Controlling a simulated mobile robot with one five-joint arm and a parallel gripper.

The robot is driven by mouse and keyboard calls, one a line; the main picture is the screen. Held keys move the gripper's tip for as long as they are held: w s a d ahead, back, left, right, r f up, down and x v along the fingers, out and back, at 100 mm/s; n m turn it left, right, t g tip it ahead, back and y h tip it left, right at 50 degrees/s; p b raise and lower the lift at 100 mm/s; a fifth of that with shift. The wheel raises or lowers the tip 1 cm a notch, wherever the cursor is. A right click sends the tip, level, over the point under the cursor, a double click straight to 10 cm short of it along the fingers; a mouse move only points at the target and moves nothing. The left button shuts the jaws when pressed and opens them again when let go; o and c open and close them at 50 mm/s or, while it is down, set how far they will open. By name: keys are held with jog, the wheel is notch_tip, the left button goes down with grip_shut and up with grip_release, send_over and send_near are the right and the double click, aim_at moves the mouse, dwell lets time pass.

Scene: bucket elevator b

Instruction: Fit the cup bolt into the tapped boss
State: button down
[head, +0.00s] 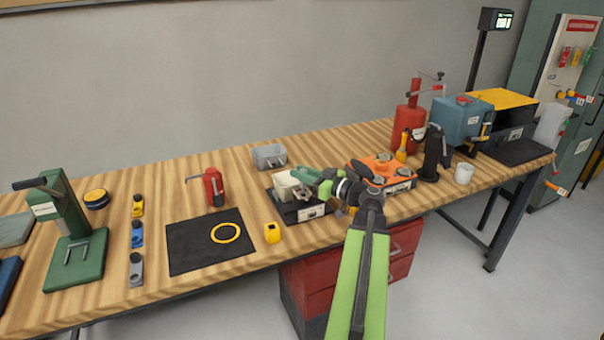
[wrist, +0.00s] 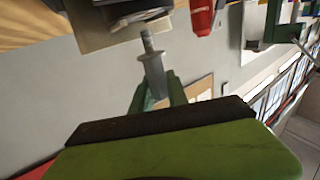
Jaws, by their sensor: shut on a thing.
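My gripper (head: 308,180) is above the right side of a black fixture (head: 312,213) with a white label. A pale cup-like block (head: 287,186) sits on that fixture, left of my fingers. In the wrist view my gripper (wrist: 157,90) has its two green fingers shut on the grey cup bolt (wrist: 153,67). The bolt has a flange and a narrower shank that points away from the fingers. Its tip lies just short of grey and beige parts (wrist: 90,25) at the top edge; I cannot tell whether it touches. The tapped boss is not clearly made out.
An orange case (head: 398,180) stands just right of my gripper. A grey bin (head: 269,156) is behind the fixture, and a yellow block (head: 272,233) is to its left. A black mat (head: 190,255) with a yellow ring lies farther left. Red drawers (head: 310,290) are under the bench.

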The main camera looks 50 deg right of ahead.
aim_at(301, 184)
jog(key=shift+f+b, duration=1.8)
jog(key=shift+f, duration=0.05)
jog(key=c, duration=1.2)
grip_release()
jog(key=shift+r, duration=0.1)
jog(key=s+d, duration=0.2)
jog(key=s, duration=1.5)
jog(key=shift+s, duration=0.15)
